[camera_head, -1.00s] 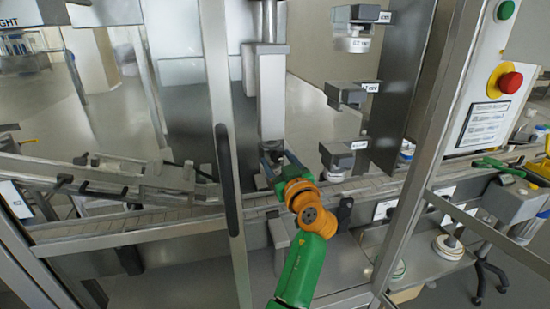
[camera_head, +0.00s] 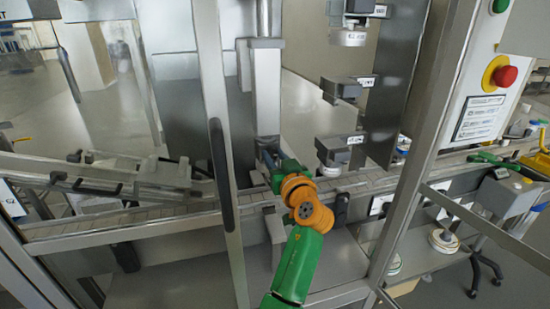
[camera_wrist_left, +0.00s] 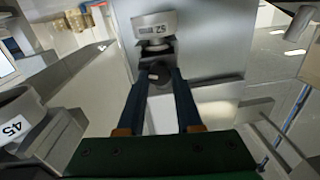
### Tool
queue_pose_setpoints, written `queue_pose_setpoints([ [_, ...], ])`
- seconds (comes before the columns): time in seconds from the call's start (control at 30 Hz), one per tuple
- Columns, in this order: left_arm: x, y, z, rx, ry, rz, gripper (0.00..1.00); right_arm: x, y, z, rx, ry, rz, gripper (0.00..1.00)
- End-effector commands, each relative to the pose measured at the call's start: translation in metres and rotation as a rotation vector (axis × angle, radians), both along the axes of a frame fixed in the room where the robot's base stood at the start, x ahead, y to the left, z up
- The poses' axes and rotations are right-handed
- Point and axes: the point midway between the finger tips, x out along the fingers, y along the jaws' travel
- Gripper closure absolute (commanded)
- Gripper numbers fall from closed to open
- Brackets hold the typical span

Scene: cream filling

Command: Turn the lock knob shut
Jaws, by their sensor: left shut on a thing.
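My left gripper (camera_head: 266,158) reaches up from the bottom middle of the head view to the foot of the grey vertical column (camera_head: 267,95). In the left wrist view, its two dark blue fingers (camera_wrist_left: 159,80) run forward to a small dark lock knob (camera_wrist_left: 157,73) and are shut on it. In the head view the knob is hidden by the gripper and the column's foot. My right gripper is not in view.
A conveyor rail (camera_head: 150,218) runs behind the arm. A metal door frame post with a black handle (camera_head: 221,175) stands close on the left. Grey labelled blocks (camera_head: 340,140) hang to the right. A panel with a red button (camera_head: 505,75) stands at far right.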

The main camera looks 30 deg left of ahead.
Motion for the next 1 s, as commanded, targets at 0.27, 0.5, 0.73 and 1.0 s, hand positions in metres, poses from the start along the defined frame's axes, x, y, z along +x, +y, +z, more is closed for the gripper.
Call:
queue_pose_setpoints([
  [0.27, 0.000, 0.000, -0.001, 0.157, 0.211, 0.001, 1.00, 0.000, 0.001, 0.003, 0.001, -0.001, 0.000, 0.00],
  [0.5, 0.001, 0.000, 0.000, 0.296, 0.393, 0.000, 1.00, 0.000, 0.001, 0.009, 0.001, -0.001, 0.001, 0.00],
  [0.73, 0.001, 0.000, 0.000, 0.428, 0.569, 0.001, 1.00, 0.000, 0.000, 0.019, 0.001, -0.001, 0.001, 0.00],
  [1.0, 0.001, -0.001, 0.000, 0.579, 0.767, 0.000, 1.00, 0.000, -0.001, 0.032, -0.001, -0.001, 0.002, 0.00],
])
